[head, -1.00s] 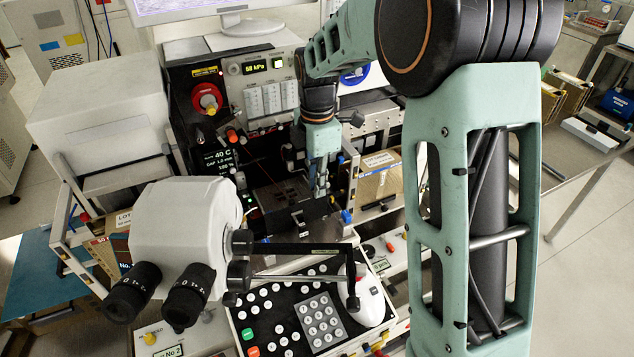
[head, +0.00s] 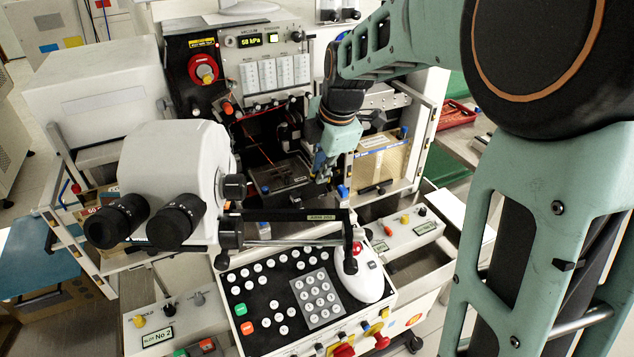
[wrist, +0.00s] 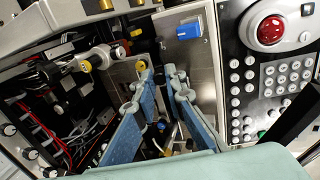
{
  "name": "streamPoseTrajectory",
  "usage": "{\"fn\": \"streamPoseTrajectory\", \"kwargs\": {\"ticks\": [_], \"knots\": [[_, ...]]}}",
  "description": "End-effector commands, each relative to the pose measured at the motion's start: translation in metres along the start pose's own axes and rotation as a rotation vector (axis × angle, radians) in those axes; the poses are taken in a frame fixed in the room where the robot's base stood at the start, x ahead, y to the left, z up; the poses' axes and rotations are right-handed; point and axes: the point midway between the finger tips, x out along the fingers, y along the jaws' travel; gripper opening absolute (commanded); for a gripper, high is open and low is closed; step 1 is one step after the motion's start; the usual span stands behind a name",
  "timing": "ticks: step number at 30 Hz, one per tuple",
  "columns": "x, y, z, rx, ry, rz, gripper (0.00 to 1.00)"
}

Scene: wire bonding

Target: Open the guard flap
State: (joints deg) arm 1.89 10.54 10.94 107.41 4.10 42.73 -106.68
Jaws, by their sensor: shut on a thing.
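A dark panel (head: 284,184), which I take to be the guard flap, sits low in the machine's work bay in the head view. My gripper (head: 321,172) is at its right edge, pointing down. In the wrist view my gripper (wrist: 158,75) has its two blue-grey fingers around something thin. The held part is mostly hidden between the fingers, and I cannot clearly make out its shape. A bare metal plate (wrist: 187,65) with a blue knob (wrist: 190,31) lies just beyond the fingertips. How far the flap is open is not clear.
A white microscope (head: 175,175) and its black arm (head: 290,216) stand in front on the left. A button panel (head: 310,290) is below. A cardboard box (head: 380,160) stands close right of my gripper. Cables and rods crowd the bay's inside (wrist: 70,110).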

Motion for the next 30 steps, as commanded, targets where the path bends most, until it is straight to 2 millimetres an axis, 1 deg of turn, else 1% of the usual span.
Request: {"fn": "streamPoseTrajectory", "kwargs": {"ticks": [1, 3, 10, 15, 19, 23, 30], "knots": [[0.006, -0.008, 0.002, 0.003, -0.004, 0.039, 0.00], [0.007, -0.013, 0.001, 0.001, -0.003, 0.067, 0.00], [0.009, -0.037, 0.001, 0.000, 0.000, 0.056, 0.00], [0.014, -0.053, 0.000, 0.000, 0.002, 0.051, 0.00], [0.020, -0.062, -0.001, 0.000, 0.003, 0.049, 0.00], [0.022, -0.065, 0.000, -0.001, 0.003, 0.053, 0.00], [0.019, -0.063, 0.000, 0.000, 0.002, 0.054, 0.26]]}}
